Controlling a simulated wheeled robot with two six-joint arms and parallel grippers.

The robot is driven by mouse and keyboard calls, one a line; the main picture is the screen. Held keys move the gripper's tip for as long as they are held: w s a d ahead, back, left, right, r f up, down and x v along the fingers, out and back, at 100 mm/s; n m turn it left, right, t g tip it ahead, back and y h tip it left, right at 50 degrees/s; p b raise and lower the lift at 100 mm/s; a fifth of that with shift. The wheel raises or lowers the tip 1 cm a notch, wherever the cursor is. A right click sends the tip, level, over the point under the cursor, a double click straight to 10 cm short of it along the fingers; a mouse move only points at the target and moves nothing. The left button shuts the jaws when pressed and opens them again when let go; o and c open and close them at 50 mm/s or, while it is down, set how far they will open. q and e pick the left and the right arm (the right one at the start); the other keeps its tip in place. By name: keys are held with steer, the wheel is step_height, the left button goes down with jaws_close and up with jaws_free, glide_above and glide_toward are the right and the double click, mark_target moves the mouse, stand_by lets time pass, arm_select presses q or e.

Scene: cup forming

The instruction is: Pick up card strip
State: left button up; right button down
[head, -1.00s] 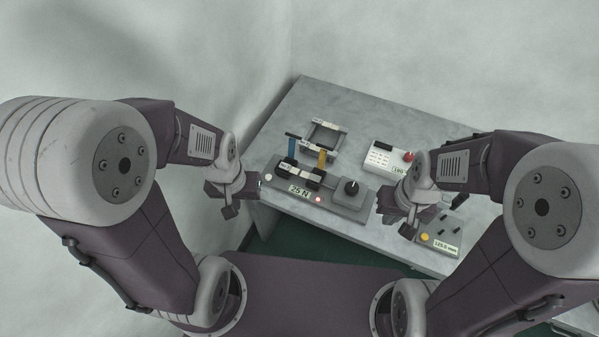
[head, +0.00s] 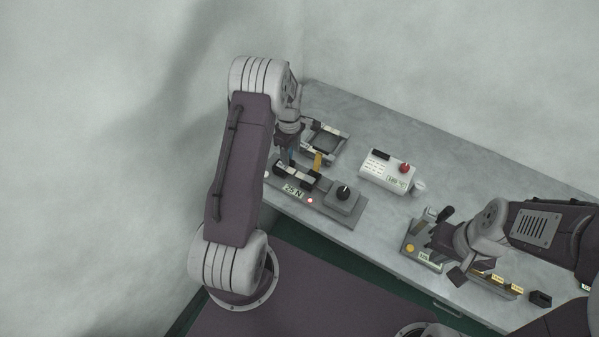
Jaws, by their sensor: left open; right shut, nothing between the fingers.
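I cannot make out a card strip for certain. A grey open-framed tray (head: 338,143) stands at the back left of the bench. In front of it is a fixture (head: 325,207) marked 25 N, with a black knob, a red light and an upright yellow piece (head: 318,160). My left gripper (head: 287,156) points down over the left end of the fixture, beside the tray. It is open, but its fingertips are small and partly hidden. My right gripper (head: 440,238) is shut and empty, above a device with a yellow button (head: 410,247) at the front.
A white box (head: 387,172) with a red knob stands mid-bench, with a small pale round item (head: 418,188) beside it. Yellow-labelled items (head: 497,282) and a black block (head: 540,298) lie at front right. The back right of the grey bench (head: 460,170) is clear.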

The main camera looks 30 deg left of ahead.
mark_target(293, 171)
arm_select(q)
steer(key=f, duration=0.1)
steer(key=d+f+p, duration=0.1)
steer(key=f, duration=0.1)
steer(key=shift+w+f, duration=0.2)
steer(key=shift+s+a+f, duration=0.1)
steer(key=shift+s+f, duration=0.05)
steer(key=shift+f, duration=0.2)
step_height(293, 171, down, 4)
steer(key=shift+s+a+p, duration=0.15)
steer(key=shift+p, duration=0.75)
steer(key=shift+f, duration=0.25)
jaws_close()
arm_select(e)
steer(key=r, duration=0.2)
steer(key=shift+w+d+r, duration=0.1)
steer(key=shift+d+r, duration=0.2)
steer(key=shift+r, duration=0.1)
